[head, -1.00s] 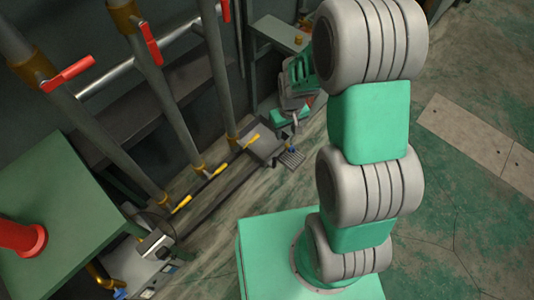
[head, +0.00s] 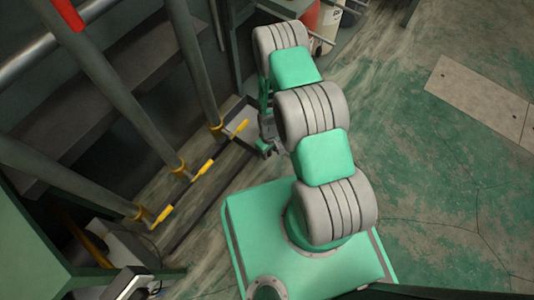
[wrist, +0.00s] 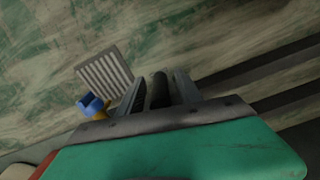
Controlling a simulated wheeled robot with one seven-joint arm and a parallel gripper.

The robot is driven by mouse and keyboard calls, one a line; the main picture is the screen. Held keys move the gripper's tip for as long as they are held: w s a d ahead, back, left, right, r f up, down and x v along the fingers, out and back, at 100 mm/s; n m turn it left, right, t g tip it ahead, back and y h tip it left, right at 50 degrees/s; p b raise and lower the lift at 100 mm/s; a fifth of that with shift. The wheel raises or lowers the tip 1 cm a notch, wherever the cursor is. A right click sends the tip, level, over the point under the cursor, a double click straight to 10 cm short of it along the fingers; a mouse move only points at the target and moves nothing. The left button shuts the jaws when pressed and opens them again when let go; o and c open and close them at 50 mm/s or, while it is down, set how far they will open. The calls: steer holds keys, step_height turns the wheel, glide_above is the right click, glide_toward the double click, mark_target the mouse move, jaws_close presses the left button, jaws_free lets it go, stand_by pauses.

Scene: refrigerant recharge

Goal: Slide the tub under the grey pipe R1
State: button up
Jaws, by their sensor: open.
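What looks like the tub, a grey box-like shape (head: 238,108), sits on the floor at the foot of the rightmost grey pipe (head: 193,70) in the head view. My arm partly hides it. I see no label showing which pipe is R1; other grey pipes (head: 135,110) stand to the left. My gripper (head: 267,143) is low, just right of the grey shape, small and partly covered by my arm. I cannot make out the tub there.
Yellow valve handles (head: 202,170) stick out near the pipe bases. In the wrist view a slatted floor grate (wrist: 105,74) and a blue fitting (wrist: 91,103) lie left of the fingers. A red cylinder (head: 311,17) stands at the back.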

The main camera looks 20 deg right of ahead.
steer(key=shift+f, duration=0.35)
steer(key=shift+c, duration=0.3)
steer(key=shift+a+r, duration=0.1)
jaws_close()
stand_by(0.7)
